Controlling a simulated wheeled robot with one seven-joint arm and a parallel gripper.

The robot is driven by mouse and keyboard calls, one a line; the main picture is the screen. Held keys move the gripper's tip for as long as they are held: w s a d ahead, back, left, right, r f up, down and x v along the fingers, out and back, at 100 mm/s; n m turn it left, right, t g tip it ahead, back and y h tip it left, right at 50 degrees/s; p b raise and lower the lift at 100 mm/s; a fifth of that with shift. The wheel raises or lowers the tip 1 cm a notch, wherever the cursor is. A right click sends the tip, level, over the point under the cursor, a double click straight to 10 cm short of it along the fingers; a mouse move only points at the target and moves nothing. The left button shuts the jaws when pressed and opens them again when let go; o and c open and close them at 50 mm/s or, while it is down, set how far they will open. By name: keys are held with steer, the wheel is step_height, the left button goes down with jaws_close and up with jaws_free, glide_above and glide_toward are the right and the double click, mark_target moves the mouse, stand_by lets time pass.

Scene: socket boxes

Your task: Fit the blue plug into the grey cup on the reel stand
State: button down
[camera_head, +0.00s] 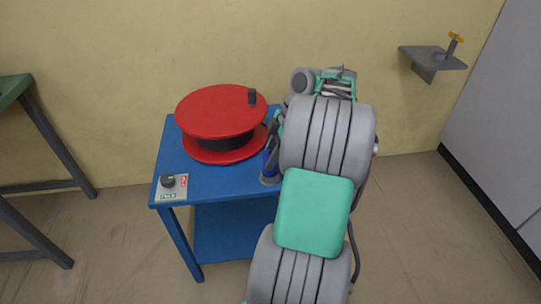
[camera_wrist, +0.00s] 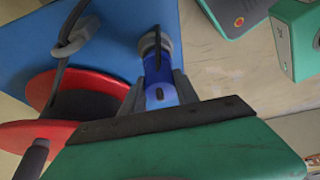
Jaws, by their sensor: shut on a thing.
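The blue plug (camera_wrist: 158,78) is held between the fingers of my gripper (camera_wrist: 160,90) in the wrist view. Its far end meets the grey cup (camera_wrist: 148,42), and a dark strip crosses in front of the cup there. In the head view the blue plug (camera_head: 267,162) stands roughly upright directly above the grey cup (camera_head: 268,181) at the right edge of the blue stand (camera_head: 225,185). I cannot tell how deep the plug sits in the cup. My arm hides part of the gripper and the stand's right side in the head view.
A red reel (camera_head: 215,108) with a dark knob stands on the stand just left of the gripper. A plate with a black dial (camera_head: 168,181) lies at the front left corner. A grey wall shelf (camera_head: 432,58) with an orange-handled tap is at the right. A green table (camera_head: 14,88) is at the left.

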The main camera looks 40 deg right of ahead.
steer(key=shift+f, duration=0.25)
steer(key=shift+f+b, duration=0.5)
steer(key=shift+b, duration=0.1)
steer(key=c, duration=0.8)
jaws_free()
steer(key=shift+c, duration=0.2)
steer(key=w+a+r+p+v, duration=0.1)
steer(key=a+p+v, duration=0.1)
steer(key=p+v, duration=0.9)
steer(key=v, duration=0.3)
steer(key=shift+w, duration=0.1)
